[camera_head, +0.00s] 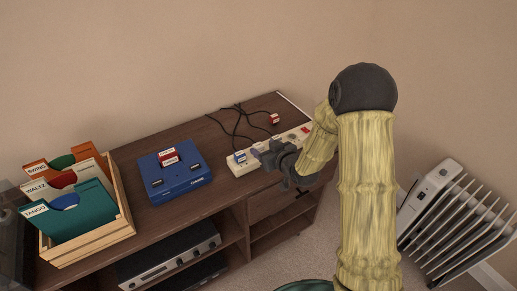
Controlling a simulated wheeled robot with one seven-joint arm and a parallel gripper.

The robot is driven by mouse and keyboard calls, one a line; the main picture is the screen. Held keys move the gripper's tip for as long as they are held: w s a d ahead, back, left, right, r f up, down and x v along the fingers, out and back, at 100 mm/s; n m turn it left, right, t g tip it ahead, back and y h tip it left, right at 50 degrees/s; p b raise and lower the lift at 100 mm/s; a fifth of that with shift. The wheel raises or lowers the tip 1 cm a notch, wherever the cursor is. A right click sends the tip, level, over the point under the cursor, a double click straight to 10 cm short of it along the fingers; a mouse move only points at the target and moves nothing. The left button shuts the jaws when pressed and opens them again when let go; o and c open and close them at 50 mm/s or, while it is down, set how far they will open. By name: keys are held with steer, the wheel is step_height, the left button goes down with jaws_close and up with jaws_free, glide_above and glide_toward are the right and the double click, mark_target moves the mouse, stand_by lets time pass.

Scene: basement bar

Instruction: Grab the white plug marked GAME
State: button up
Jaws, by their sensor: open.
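A white power strip (236,170) lies along the right part of the wooden cabinet top. A small plug with a blue and white label (240,157) stands at its left end. A red and white plug (274,119) lies behind the strip by the black cords. The lettering on both is too small to read, so I cannot tell which is marked GAME. My gripper (259,154) is open over the strip, just right of the blue-labelled plug. It hides the strip's middle and any plug there; whether it touches anything is unclear.
A blue console (187,184) with a red cartridge (168,156) sits left of the strip. A wooden crate (124,207) of record sleeves stands farther left. Black cords (238,121) tangle behind the strip. A white radiator (440,205) stands at the right.

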mark_target(261, 147)
steer(key=x, duration=0.4)
steer(key=shift+s+a, duration=0.15)
steer(key=shift+s, duration=0.05)
steer(key=c, duration=1.1)
